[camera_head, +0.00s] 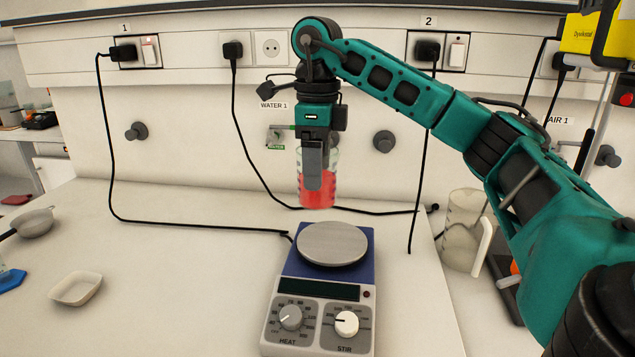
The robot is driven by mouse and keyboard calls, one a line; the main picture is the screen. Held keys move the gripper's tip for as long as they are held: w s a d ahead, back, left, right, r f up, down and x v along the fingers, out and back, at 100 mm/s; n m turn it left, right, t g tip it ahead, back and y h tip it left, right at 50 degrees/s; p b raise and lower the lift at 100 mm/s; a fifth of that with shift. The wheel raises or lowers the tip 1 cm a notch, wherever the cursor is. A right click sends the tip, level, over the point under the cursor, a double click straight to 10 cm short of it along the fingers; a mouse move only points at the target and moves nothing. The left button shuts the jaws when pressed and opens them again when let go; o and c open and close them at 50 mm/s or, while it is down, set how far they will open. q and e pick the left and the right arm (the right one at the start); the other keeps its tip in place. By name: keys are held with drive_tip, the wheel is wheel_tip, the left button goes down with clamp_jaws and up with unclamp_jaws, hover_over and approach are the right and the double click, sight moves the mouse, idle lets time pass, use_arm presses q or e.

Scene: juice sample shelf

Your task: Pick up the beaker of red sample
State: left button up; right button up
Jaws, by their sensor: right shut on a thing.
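A clear beaker with red liquid (318,198) is held upright in the air, behind and above the round plate of the blue hotplate stirrer (332,245). My right gripper (313,182) points down and is shut on the beaker. The near finger covers part of the beaker's front, and the far finger is hidden. A gap shows between the beaker's bottom and the plate. My left gripper is not in view.
A clear jug (462,235) with a white handle stands to the right on the bench. A white weighing dish (76,288) and a sieve (34,222) are at the left. Black cables (190,226) cross the bench behind the stirrer. The bench left of the stirrer is mostly clear.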

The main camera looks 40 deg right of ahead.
wheel_tip(320, 180, up, 3)
drive_tip(key=shift+r+p, duration=0.1)
drive_tip(key=shift+p, duration=0.4)
wheel_tip(320, 180, up, 8)
idle(0.4)
